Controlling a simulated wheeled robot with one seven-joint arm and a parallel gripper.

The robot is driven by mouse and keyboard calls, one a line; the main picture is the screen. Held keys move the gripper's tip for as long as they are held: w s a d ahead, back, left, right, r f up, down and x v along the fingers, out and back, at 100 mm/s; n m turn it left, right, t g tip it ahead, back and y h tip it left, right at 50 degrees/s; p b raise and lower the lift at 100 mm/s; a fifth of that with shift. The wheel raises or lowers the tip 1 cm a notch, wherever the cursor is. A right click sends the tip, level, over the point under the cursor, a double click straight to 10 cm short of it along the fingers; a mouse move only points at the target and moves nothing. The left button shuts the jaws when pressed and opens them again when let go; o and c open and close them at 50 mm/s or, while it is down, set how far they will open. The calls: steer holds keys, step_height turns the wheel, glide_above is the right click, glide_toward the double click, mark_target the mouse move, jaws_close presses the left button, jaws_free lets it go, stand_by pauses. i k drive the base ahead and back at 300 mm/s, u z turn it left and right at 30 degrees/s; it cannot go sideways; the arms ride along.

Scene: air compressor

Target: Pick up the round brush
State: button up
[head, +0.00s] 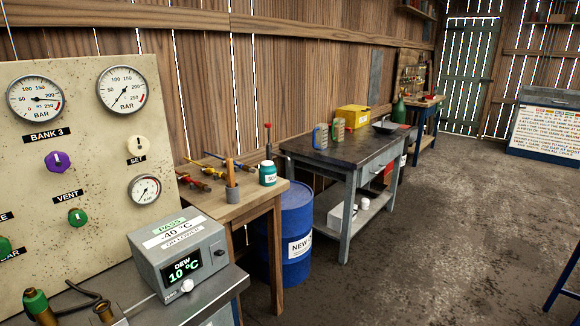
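An upright item with an orange-brown handle and a wider grey lower part (231,183) stands near the front edge of the small wooden table (250,200). It may be the round brush, or a handle standing in a grey cup; I cannot tell which at this size. A thin upright stick with a red top (268,135) shows behind the green jar (268,173), its lower end hidden. My gripper is not in view.
Screwdriver-like tools (195,180) lie left of the grey item. A gauge panel (90,150) and dew meter (180,252) fill the left foreground. A blue drum (297,225) and dark-topped workbench (345,155) stand right.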

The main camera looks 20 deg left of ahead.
mark_target(230, 164)
steer(key=z, duration=0.05)
steer(key=i, duration=2.4)
steer(key=u, duration=1.25)
steer(key=i, duration=0.9)
steer(key=u, duration=0.5)
